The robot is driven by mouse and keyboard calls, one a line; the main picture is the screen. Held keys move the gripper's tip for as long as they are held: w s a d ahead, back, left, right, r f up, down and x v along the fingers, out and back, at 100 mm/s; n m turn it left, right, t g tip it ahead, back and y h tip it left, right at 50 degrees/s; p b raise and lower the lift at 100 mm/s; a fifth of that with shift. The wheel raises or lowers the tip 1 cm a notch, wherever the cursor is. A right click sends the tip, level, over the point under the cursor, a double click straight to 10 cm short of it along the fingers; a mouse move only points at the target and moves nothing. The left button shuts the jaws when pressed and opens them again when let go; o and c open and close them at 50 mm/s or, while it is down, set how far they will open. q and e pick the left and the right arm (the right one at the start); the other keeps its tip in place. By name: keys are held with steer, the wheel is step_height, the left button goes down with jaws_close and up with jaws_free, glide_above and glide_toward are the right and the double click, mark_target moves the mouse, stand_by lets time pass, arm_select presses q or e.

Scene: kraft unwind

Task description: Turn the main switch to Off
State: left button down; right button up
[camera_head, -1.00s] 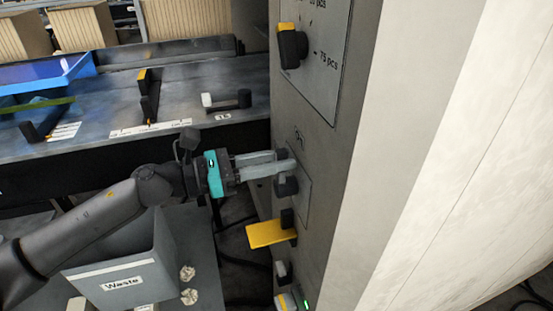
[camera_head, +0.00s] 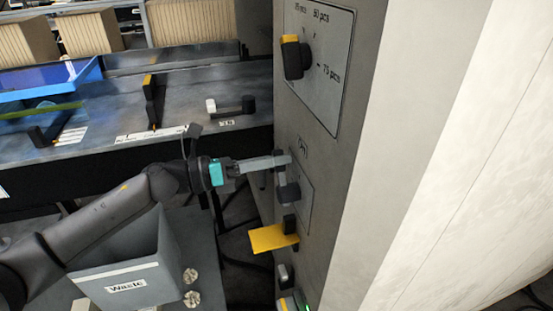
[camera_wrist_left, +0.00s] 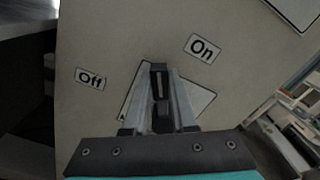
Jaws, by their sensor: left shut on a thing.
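The main switch is a dark knob on a pale plate on the grey cabinet front. In the left wrist view the knob (camera_wrist_left: 159,83) sits between my left fingers, with a light line along it. The "On" label (camera_wrist_left: 202,48) is up and right of it; the "Off" label (camera_wrist_left: 90,78) is to its left. The line points up the picture, between the labels. My left gripper (camera_wrist_left: 158,100) is shut on the knob. In the head view the gripper (camera_head: 282,168) reaches the cabinet from the left and partly hides the switch. My right gripper is not in view.
A black selector knob (camera_head: 292,58) with a yellow tip is above the switch. A yellow plate (camera_head: 272,238) sticks out just below it. A grey "Waste" bin (camera_head: 125,287) stands under my left arm. A dark workbench (camera_head: 190,85) runs behind.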

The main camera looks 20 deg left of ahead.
arm_select(q)
steer(key=w+f+n, duration=0.1)
steer(key=n, duration=0.2)
steer(key=a+f+n+p, duration=0.1)
steer(key=f+n, duration=0.1)
steer(key=n, duration=0.1)
steer(key=w+f+n, duration=0.1)
steer(key=n, duration=0.2)
steer(key=shift+w+a+f+n, duration=0.3)
steer(key=shift+a, duration=0.1)
steer(key=shift+f+n+p, duration=0.3)
steer(key=shift+f+n, duration=0.35)
steer(key=shift+n, duration=0.45)
steer(key=c, duration=0.7)
jaws_free()
steer(key=v, duration=1.5)
steer(key=shift+s+a, duration=0.1)
